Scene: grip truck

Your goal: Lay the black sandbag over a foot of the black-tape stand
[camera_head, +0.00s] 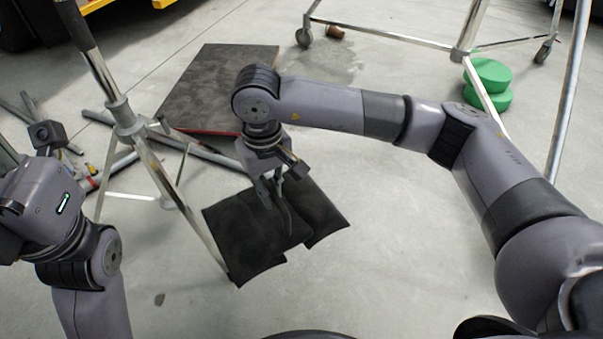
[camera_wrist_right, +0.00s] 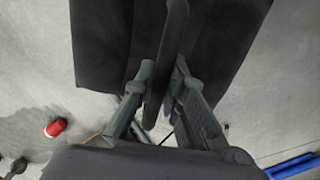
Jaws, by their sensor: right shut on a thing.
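The black sandbag (camera_head: 243,243) hangs below my right gripper (camera_head: 272,188) in the head view, its two flat halves spread to either side. In the right wrist view, the gripper (camera_wrist_right: 163,92) is shut on the strap between the sandbag's halves (camera_wrist_right: 103,45). The black-tape stand (camera_head: 122,115) is at the left, a chrome post with black tape at its top and splayed legs. One foot (camera_head: 185,205) slants down to the sandbag's left edge. I cannot tell whether they touch. My left arm shows at the left, but its fingers are not visible.
A dark board (camera_head: 218,85) lies on the floor behind the gripper. Grey pipes (camera_head: 215,153) lie near the stand. A wheeled chrome frame (camera_head: 385,35) and green round weights (camera_head: 487,82) are at the back right. The floor in front of the sandbag is clear.

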